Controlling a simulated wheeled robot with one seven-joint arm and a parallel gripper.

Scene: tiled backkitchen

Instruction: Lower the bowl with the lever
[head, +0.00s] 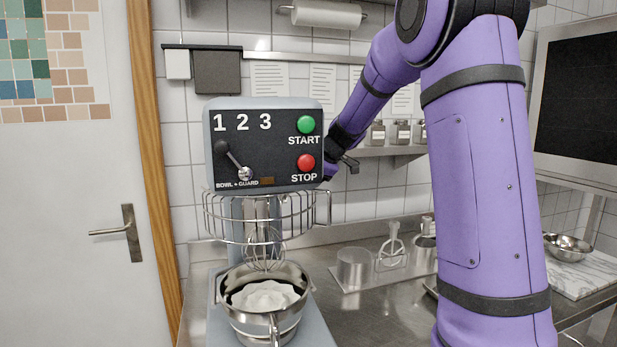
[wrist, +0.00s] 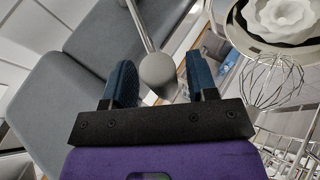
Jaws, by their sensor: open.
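The grey mixer (head: 213,125) stands in the middle of the head view. Its steel bowl (head: 290,318) holds a white heap and sits below the wire whisk (head: 263,248), whose lower end reaches about rim height. The bowl (wrist: 237,42) and whisk (wrist: 275,80) are at the right of the wrist view. A lever (wrist: 142,25) with a rounded grey knob (wrist: 158,72) comes down between my fingers. My gripper (wrist: 162,80) is open around the knob, with gaps on both sides. In the head view, my gripper (head: 343,162) is beside the mixer head, partly hidden; this lever cannot be made out there.
A wire guard (head: 225,222) rings the whisk, close to my gripper. The front panel has a small dark-knobbed handle (head: 232,160), a green START button (head: 306,124) and a red STOP button (head: 306,162).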

